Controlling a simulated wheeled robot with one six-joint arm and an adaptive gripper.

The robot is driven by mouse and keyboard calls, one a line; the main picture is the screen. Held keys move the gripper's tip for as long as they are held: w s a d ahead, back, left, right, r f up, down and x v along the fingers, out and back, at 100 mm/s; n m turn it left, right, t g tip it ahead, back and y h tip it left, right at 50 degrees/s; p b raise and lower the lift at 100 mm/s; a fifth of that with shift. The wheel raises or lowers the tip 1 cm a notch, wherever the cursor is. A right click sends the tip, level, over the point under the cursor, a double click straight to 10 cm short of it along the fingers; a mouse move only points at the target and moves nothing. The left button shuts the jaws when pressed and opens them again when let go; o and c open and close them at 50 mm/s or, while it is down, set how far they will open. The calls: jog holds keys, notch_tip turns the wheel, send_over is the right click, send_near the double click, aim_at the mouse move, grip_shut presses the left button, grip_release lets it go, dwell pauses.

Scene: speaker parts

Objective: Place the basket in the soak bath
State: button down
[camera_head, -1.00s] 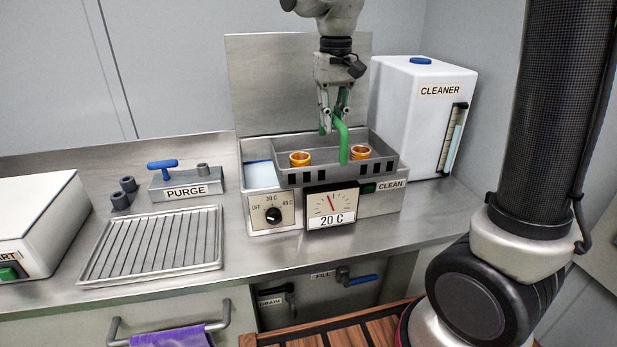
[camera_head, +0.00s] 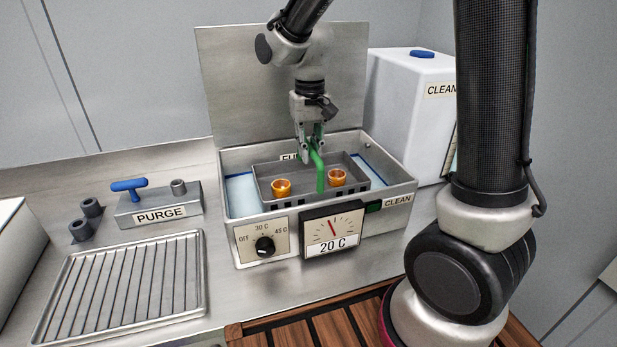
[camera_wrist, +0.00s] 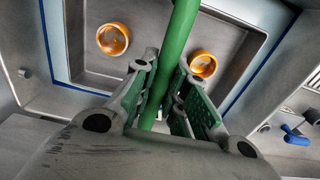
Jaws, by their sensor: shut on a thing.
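The grey basket (camera_head: 352,183) has a green handle (camera_head: 319,172) and holds two orange rings, one on the left (camera_head: 281,187) and one on the right (camera_head: 337,178). My gripper (camera_head: 310,150) is shut on the green handle, which also runs between the fingers in the wrist view (camera_wrist: 168,85). The basket is level within the walls of the soak bath (camera_head: 408,186), its lower part hidden behind the front wall. Pale liquid (camera_head: 240,193) shows beside it. I cannot tell whether the basket touches the bath floor.
The bath's raised lid (camera_head: 235,90) stands behind. A white cleaner tank (camera_head: 405,100) is at the right. The dial gauge (camera_head: 333,232) and knob panel (camera_head: 265,243) are on the front. A purge block (camera_head: 160,207) and drain rack (camera_head: 125,285) are at the left.

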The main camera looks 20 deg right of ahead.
send_over(310, 187)
jog(key=shift+f, duration=2.95)
jog(key=c, duration=1.4)
grip_release()
jog(key=shift+c, duration=0.2)
notch_tip(310, 187, up, 11)
jog(key=shift+r, duration=0.75)
jog(key=s+d+r+t, duration=0.2)
jog(key=s+d, duration=0.5)
jog(key=s, duration=0.3)
jog(key=s+d+r+t, duration=0.2)
jog(key=s+d, duration=0.5)
jog(key=s, duration=0.4)
jog(key=shift+d+r, duration=0.35)
jog(key=shift+d, duration=0.05)
